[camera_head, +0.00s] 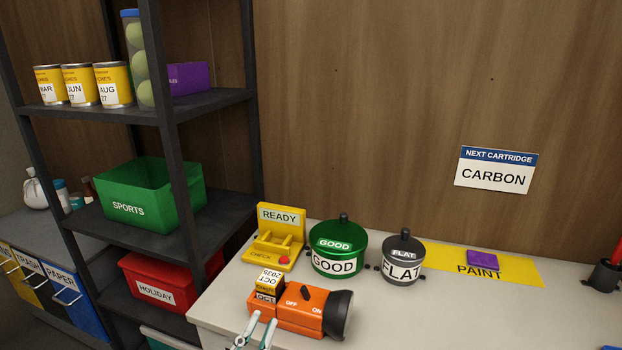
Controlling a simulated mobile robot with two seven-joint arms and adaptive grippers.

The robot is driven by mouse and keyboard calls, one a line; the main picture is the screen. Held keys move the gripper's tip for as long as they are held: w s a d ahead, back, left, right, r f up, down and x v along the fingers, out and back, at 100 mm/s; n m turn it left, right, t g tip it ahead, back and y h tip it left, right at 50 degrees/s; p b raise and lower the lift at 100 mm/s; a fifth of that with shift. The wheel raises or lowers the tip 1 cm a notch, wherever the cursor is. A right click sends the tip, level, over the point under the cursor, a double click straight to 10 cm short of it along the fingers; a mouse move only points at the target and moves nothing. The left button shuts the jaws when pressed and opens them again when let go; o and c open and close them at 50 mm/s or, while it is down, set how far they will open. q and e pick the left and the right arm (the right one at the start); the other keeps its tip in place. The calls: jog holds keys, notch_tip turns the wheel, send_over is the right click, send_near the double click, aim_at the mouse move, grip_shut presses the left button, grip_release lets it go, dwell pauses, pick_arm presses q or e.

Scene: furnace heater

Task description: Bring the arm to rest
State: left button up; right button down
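My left gripper (262,323) shows at the bottom edge, its two pale fingers spread apart with nothing visibly held between them. It is just in front of an orange flashlight-like device (300,312) marked OFF and ON, with a black flared end at right. Whether the fingers touch the device I cannot tell. A yellow and dark block (267,281) labelled OCT 2035 sits at the device's left end. The rest of my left arm is below the picture. My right gripper is not in view.
On the white counter (400,325) stand a yellow READY/CHECK stand (276,243), a green GOOD pot (337,246), a grey FLAT pot (402,261) and a yellow PAINT mat (520,268) with a purple block (482,258). Dark shelves (215,215) rise at left.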

pick_arm(q)
jog(key=s+a+f+m+g+y, duration=0.1)
jog(key=s+a+f+m+g, duration=0.2)
jog(key=f+m, duration=0.7)
jog(key=s+a+f+m+g+y+p, duration=0.1)
jog(key=s+a+f+m+g, duration=0.2)
jog(key=s+f+m, duration=0.3)
jog(key=s+a+f+m+g+y+p, duration=0.1)
jog(key=s+a+f+m, duration=0.3)
jog(key=f+m, duration=0.9)
jog(key=s+m+g, duration=0.1)
jog(key=m, duration=0.1)
jog(key=shift+a+f+m+g, duration=0.35)
jog(key=shift+a+m+g, duration=0.05)
